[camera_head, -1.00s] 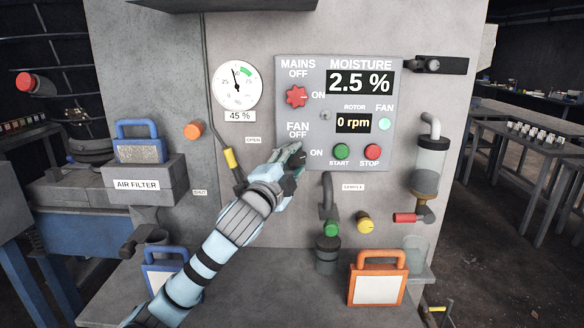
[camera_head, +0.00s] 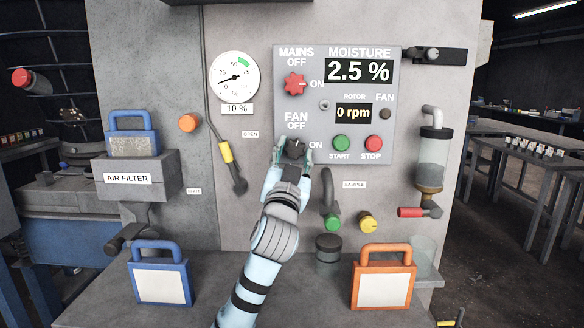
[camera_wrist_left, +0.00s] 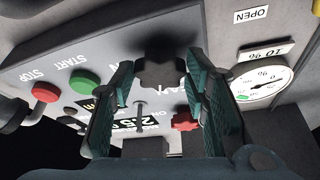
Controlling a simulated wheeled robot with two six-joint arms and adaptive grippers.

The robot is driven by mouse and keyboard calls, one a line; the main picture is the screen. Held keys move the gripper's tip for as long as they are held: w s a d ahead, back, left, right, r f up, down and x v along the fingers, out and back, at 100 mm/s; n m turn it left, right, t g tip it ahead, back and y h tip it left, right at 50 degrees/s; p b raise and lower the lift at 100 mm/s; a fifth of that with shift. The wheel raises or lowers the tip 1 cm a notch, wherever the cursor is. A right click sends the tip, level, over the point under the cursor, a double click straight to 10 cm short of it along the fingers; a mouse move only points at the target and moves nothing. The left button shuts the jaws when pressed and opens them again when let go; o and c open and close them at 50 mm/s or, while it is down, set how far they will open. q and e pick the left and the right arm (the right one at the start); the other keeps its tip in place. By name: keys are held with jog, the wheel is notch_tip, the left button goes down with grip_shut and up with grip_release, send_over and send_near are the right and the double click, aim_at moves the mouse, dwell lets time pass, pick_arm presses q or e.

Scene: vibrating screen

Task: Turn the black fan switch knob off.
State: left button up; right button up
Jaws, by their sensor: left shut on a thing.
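The black fan switch knob (camera_head: 295,147) is on the grey control panel (camera_head: 391,152), between the FAN OFF and ON labels. My left gripper (camera_head: 293,153) is shut on it, one finger on each side. In the left wrist view, the dark lobed knob (camera_wrist_left: 161,70) shows between the teal finger pads. The fingers partly hide the knob in the head view, and I cannot tell exactly where it points. The FAN lamp (camera_head: 386,114) is dark. The round gauge (camera_head: 234,77) reads low, with 10 % below it. My right gripper is not in view.
The red mains knob (camera_head: 294,84) is above the fan knob. Green start (camera_head: 341,143) and red stop (camera_head: 372,143) buttons are to its right. Blue (camera_head: 160,278) and orange (camera_head: 383,280) framed plates stand on the ledge below.

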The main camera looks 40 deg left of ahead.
pick_arm(q)
jog(key=shift+w+d+f+n+g+y+b, duration=0.1)
jog(key=shift+n+g+y+b, duration=0.25)
jog(key=shift+n+y+b, duration=0.65)
jog(key=shift+f+n+g+y+b, duration=0.15)
jog(key=shift+n+g+b, duration=0.25)
jog(key=shift+n, duration=1.2)
jog(key=shift+r+y, duration=0.1)
jog(key=shift+y, duration=0.15)
jog(key=o, duration=1.1)
jog(key=shift+r, duration=0.1)
jog(key=v, duration=1.2)
